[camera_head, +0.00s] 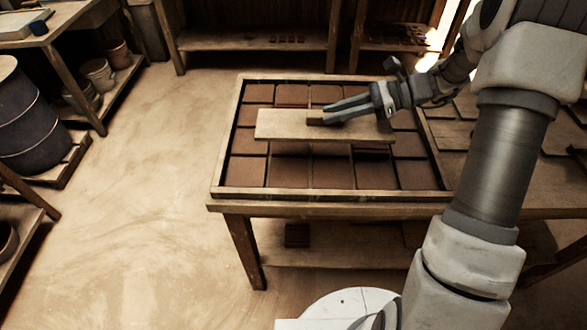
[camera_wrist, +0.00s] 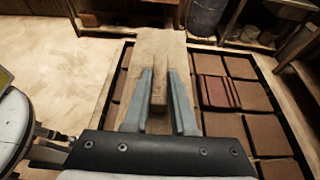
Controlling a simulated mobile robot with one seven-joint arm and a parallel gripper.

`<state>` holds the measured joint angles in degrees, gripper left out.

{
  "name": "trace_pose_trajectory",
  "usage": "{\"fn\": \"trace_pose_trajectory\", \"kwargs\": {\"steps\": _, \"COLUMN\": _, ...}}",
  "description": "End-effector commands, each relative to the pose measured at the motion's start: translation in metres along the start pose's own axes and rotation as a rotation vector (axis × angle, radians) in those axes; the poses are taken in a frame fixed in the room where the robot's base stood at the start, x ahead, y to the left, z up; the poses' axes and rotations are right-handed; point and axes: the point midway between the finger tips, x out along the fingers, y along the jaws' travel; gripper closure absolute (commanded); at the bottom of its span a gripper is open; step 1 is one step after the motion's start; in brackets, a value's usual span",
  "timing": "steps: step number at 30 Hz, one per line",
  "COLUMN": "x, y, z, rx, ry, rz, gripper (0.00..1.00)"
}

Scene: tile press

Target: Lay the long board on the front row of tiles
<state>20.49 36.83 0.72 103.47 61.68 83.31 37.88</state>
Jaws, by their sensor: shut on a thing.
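The long board (camera_head: 278,128) is pale wood and hangs roughly level over the middle rows of tiles, with a dark shadow beneath it. My gripper (camera_head: 318,116) is shut on a small raised wooden grip on top of the board. In the wrist view my gripper (camera_wrist: 159,100) has a finger on each side of that grip, and the board (camera_wrist: 158,50) stretches away from me. The front row of tiles (camera_head: 331,174) lies uncovered in the wooden frame (camera_head: 300,194), nearer the camera than the board. The tiles directly under the board are hidden.
The frame sits on a wooden table (camera_head: 232,209) with a lower shelf. A dark barrel (camera_head: 36,125) and shelves stand at left. The floor left of the table is clear.

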Motion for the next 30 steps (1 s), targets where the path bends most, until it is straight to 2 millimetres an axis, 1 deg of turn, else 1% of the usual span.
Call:
{"fn": "trace_pose_trajectory", "kwargs": {"steps": 1, "x": 0.013, "y": 0.007, "z": -0.003, "rx": 0.001, "ry": -0.003, "rz": 0.003, "gripper": 1.0}}
{"fn": "trace_pose_trajectory", "kwargs": {"steps": 6, "x": 0.053, "y": 0.03, "z": -0.013, "rx": 0.002, "ry": -0.003, "rz": 0.004, "gripper": 1.0}}
{"fn": "trace_pose_trajectory", "kwargs": {"steps": 9, "x": 0.074, "y": 0.041, "z": -0.018, "rx": 0.002, "ry": -0.003, "rz": 0.001, "gripper": 1.0}}
{"fn": "trace_pose_trajectory", "kwargs": {"steps": 12, "x": 0.088, "y": 0.048, "z": -0.021, "rx": 0.001, "ry": -0.003, "rz": -0.001, "gripper": 1.0}}
{"fn": "trace_pose_trajectory", "kwargs": {"steps": 15, "x": 0.096, "y": 0.052, "z": -0.022, "rx": 0.0, "ry": -0.002, "rz": -0.002, "gripper": 1.0}}
{"fn": "trace_pose_trajectory", "kwargs": {"steps": 18, "x": 0.099, "y": 0.054, "z": -0.025, "rx": 0.0, "ry": -0.002, "rz": -0.002, "gripper": 1.0}}
{"fn": "trace_pose_trajectory", "kwargs": {"steps": 20, "x": 0.102, "y": 0.053, "z": -0.031, "rx": 0.001, "ry": -0.002, "rz": -0.002, "gripper": 1.0}}
{"fn": "trace_pose_trajectory", "kwargs": {"steps": 25, "x": 0.112, "y": 0.053, "z": -0.056, "rx": 0.003, "ry": -0.002, "rz": -0.003, "gripper": 1.0}}
{"fn": "trace_pose_trajectory", "kwargs": {"steps": 27, "x": 0.113, "y": 0.053, "z": -0.06, "rx": 0.001, "ry": -0.001, "rz": -0.003, "gripper": 1.0}}
{"fn": "trace_pose_trajectory", "kwargs": {"steps": 30, "x": 0.113, "y": 0.053, "z": -0.06, "rx": -0.001, "ry": -0.001, "rz": -0.004, "gripper": 1.0}}
